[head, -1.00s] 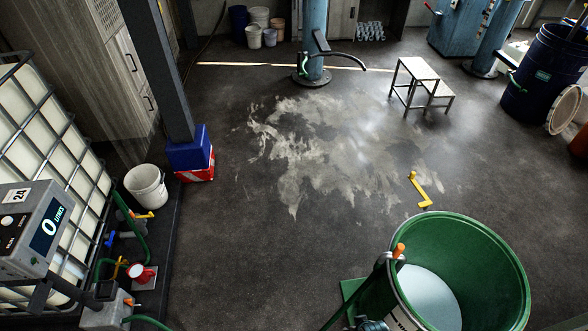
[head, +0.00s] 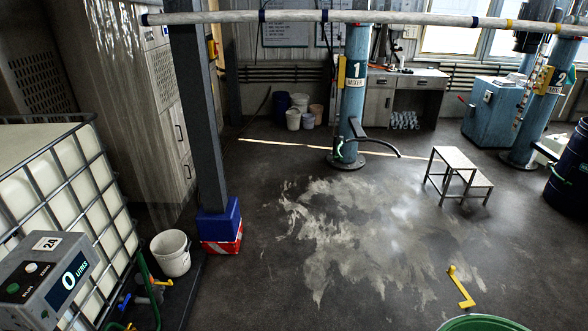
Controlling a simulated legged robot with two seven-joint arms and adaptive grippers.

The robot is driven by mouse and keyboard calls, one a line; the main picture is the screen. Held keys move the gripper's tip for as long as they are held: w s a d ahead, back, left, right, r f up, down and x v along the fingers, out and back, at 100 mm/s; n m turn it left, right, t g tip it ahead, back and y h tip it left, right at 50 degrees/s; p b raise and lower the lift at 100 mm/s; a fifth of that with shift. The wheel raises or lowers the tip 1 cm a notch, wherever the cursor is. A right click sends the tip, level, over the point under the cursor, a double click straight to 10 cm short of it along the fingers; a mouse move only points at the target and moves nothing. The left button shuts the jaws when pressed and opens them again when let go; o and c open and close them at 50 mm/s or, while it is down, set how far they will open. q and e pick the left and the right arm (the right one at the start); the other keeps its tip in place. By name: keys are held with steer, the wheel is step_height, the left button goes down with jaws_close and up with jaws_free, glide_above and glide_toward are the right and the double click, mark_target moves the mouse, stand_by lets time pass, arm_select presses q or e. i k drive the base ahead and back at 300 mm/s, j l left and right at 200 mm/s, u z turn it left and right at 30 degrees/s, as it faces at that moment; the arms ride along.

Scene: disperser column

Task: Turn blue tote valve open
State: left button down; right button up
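The white caged tote (head: 75,182) stands at the left edge in the head view. A small blue valve handle (head: 124,301) shows low at its right side, partly hidden among pipes and a green hose (head: 147,285). Whether the valve is open or shut is too small to tell. A yellow handle (head: 162,282) is just right of it. Neither of my grippers is in view.
A grey meter box (head: 48,280) reading 0 litres stands in front of the tote. A white bucket (head: 171,254) is beside the post's blue and red base (head: 219,226). A green drum rim (head: 484,323) shows at the bottom.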

mark_target(120, 307)
steer(key=u, duration=1.7)
steer(key=i+l, duration=0.15)
steer(key=i, duration=0.15)
steer(key=z, duration=0.05)
